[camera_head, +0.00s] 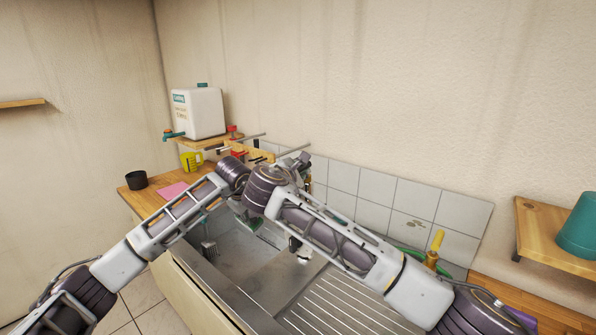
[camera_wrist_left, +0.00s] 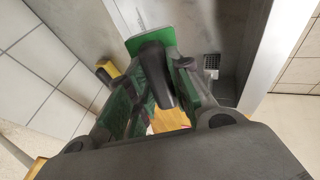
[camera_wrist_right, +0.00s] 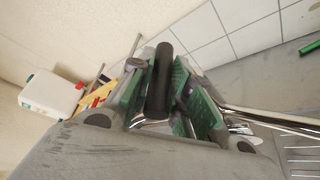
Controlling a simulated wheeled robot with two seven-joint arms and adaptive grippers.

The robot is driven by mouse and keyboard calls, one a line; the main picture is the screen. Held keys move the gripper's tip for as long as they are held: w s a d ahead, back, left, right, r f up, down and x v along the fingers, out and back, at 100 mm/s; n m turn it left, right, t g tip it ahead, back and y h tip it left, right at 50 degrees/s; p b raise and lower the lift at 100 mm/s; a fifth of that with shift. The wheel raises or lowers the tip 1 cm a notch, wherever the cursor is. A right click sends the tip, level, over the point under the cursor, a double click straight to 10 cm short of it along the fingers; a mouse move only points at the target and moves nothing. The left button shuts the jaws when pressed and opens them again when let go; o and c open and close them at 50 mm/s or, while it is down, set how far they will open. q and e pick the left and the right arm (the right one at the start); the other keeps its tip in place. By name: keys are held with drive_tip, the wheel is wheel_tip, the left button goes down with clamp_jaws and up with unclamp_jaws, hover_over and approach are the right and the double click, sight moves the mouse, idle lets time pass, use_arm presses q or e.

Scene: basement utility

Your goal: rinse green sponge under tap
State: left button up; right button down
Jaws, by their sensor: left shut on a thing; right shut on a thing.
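The green sponge (camera_wrist_left: 152,36) is held at the fingertips of my left gripper (camera_wrist_left: 158,75), over the steel sink basin (camera_head: 235,250). In the head view my left gripper (camera_head: 258,225) is low over the basin, partly hidden by my arms. My right gripper (camera_head: 300,162) is behind the sink, near the tiled wall. In the right wrist view my right gripper (camera_wrist_right: 165,85) is shut on part of the chrome tap (camera_wrist_right: 255,118); its fingers hide the exact hold. The spout runs to the right there. I cannot tell whether water is running.
A white canister (camera_head: 198,112) stands on a wooden shelf at the back left. A yellow mug (camera_head: 191,161), a pink cloth (camera_head: 173,191) and a dark cup (camera_head: 136,180) lie on the left counter. The ribbed drainboard (camera_head: 335,305) is in front right. A teal pot (camera_head: 580,228) stands far right.

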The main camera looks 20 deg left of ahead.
drive_tip(key=shift+a+m+h, duration=0.15)
drive_tip(key=shift+m+h, duration=0.15)
drive_tip(key=shift+h, duration=0.1)
drive_tip(key=c, duration=1.3)
unclamp_jaws()
drive_tip(key=shift+s, duration=0.15)
drive_tip(key=v, duration=1.1)
drive_tip(key=shift+s+r, duration=0.1)
drive_tip(key=shift+s, duration=0.2)
use_arm(q)
drive_tip(key=shift+s, duration=0.15)
drive_tip(key=s+d+b, duration=0.1)
drive_tip(key=s+d, duration=0.1)
drive_tip(key=s, duration=0.5)
drive_tip(key=shift+s+d, duration=0.2)
use_arm(e)
drive_tip(key=shift+f, duration=0.75)
